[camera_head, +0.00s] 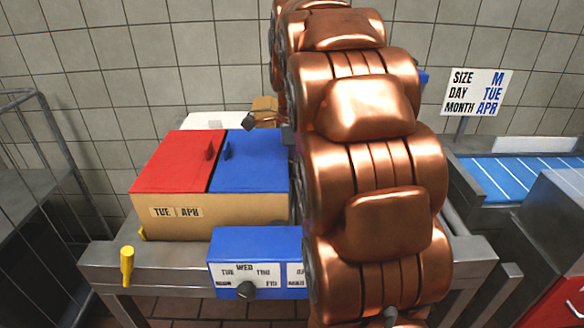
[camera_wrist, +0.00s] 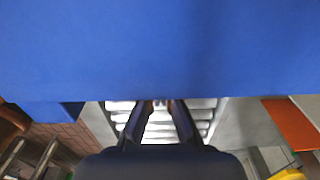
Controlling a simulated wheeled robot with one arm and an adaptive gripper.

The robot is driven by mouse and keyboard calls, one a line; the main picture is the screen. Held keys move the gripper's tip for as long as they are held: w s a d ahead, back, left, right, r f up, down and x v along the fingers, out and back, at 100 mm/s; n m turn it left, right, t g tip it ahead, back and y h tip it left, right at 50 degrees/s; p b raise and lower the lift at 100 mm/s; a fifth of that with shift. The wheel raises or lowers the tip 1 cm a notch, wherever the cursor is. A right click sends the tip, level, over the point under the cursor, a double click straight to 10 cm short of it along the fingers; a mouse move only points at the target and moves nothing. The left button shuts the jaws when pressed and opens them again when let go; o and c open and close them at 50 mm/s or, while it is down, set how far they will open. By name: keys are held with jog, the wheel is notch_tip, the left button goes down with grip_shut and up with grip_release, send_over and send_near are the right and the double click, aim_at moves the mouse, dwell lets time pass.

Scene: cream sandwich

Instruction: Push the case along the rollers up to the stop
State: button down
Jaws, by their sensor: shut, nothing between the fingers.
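The case (camera_head: 220,229) is a tan box with a red left lid half and a blue right lid half, labelled TUE APR. It sits on the grey metal conveyor frame (camera_head: 110,255), left of my arm. My copper arm hides its right end and most of the rollers. In the wrist view, my gripper (camera_wrist: 160,104) is shut and empty above pale rollers (camera_wrist: 160,125). A broad blue surface (camera_wrist: 160,50) fills the view beyond the fingertips; I cannot tell whether they touch it. I cannot make out the stop with certainty.
A blue box (camera_head: 228,246) with day labels and a knob hangs on the frame's front. A yellow handle (camera_head: 127,265) stands at the front left. A sign (camera_head: 477,92) reads M, TUE, APR. A blue conveyor (camera_head: 510,178) lies to the right, a wire rack (camera_head: 60,140) at left.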

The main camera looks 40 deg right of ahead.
dwell(0.3)
jog(key=s+d+r, duration=0.2)
jog(key=d+r, duration=0.1)
jog(key=r, duration=0.7)
jog(key=shift+s, duration=0.3)
